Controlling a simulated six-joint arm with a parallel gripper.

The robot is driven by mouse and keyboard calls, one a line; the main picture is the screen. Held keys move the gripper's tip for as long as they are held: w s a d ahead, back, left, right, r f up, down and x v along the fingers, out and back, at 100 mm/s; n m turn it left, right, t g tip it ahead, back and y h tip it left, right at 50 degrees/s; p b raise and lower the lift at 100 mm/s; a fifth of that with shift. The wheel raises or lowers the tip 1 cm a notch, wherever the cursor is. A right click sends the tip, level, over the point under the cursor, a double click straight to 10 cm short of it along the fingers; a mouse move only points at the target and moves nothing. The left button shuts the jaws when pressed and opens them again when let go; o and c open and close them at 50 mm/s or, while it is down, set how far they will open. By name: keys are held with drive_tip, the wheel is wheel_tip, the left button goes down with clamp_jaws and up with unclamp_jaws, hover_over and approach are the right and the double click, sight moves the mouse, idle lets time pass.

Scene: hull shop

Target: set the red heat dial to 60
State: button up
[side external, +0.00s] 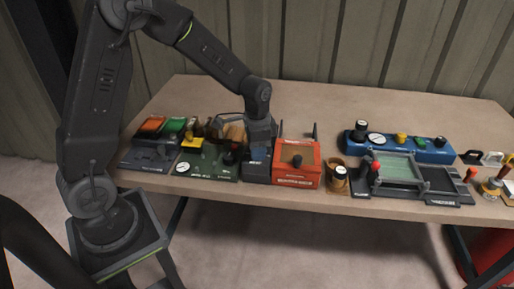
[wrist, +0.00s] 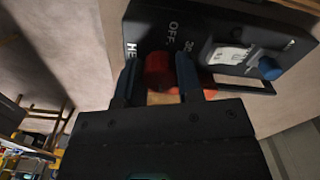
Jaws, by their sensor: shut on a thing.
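The red heat dial (wrist: 157,69) is in the wrist view, on a black panel (wrist: 135,35) with white marks reading "OFF" and "30" and the start of a word, "HE". My gripper (wrist: 158,78) has one finger on each side of the dial and is shut on it. The fingers hide parts of the panel, and I cannot read the dial's setting. In the side view my gripper (side external: 260,133) is low over a dark box on the bench, and the dial is hidden there.
A dark unit with a white label and a blue knob (wrist: 270,68) sits close to the right finger. In the side view a red box (side external: 297,163) with a black knob stands just right of my gripper, and a green board (side external: 208,163) lies left. Bench (side external: 300,105) behind is clear.

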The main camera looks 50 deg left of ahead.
drive_tip(key=o, duration=0.9)
drive_tip(key=shift+r, duration=0.15)
wheel_tip(320, 180, up, 14)
drive_tip(key=shift+f, duration=0.2)
drive_tip(key=s+d+r+n+t, duration=0.1)
drive_tip(key=s+t, duration=0.1)
drive_tip(key=s, duration=0.4)
drive_tip(key=s+d+r+n+t, duration=0.1)
drive_tip(key=s+d+n, duration=0.1)
drive_tip(key=s, duration=0.4)
drive_tip(key=s+d+r+n+t, duration=0.2)
drive_tip(key=s, duration=0.5)
drive_tip(key=shift+d+t, duration=0.2)
drive_tip(key=shift+t, duration=0.1)
